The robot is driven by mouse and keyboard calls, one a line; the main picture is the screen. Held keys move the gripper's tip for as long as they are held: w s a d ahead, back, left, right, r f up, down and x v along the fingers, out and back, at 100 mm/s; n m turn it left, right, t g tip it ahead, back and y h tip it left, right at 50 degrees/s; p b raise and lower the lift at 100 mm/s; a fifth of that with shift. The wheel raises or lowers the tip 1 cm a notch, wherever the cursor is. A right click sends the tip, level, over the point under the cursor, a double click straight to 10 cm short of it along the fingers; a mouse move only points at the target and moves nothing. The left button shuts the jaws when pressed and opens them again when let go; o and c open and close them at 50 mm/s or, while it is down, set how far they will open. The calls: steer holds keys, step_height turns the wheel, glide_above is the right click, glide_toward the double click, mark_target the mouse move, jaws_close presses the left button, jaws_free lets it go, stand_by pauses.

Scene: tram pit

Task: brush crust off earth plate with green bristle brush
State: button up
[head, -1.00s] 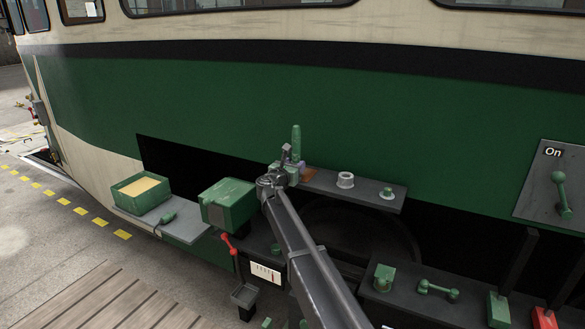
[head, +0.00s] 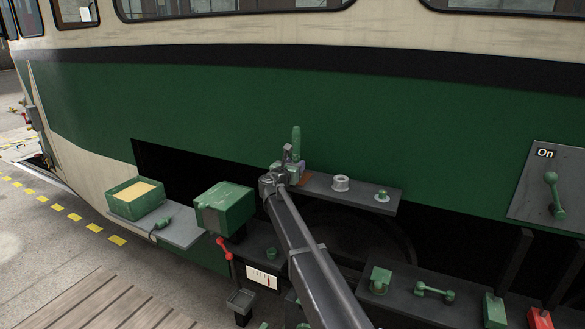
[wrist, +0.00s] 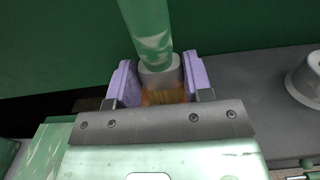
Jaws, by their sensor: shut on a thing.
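My gripper (head: 293,170) has pale purple fingers, which stand on both sides of the green bristle brush (head: 296,140) and are shut on it. The brush is upright, its green handle (wrist: 147,25) pointing up and its grey collar between the fingers in the wrist view. Below the collar is an orange-brown area (wrist: 163,96); I cannot tell bristles from crust there. In the head view, a brown patch (head: 305,180), apparently the earth plate, lies on the grey shelf beside the gripper, partly hidden by it. Whether the bristles touch it is unclear.
A pale ring (head: 340,183) and a green knob (head: 382,196) stand on the shelf to the right. A green box (head: 225,207) and an open green bin (head: 137,205) are to the left. The green tram side (head: 400,130) rises behind the shelf.

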steer(key=shift+x, duration=2.2)
steer(key=shift+s, duration=0.1)
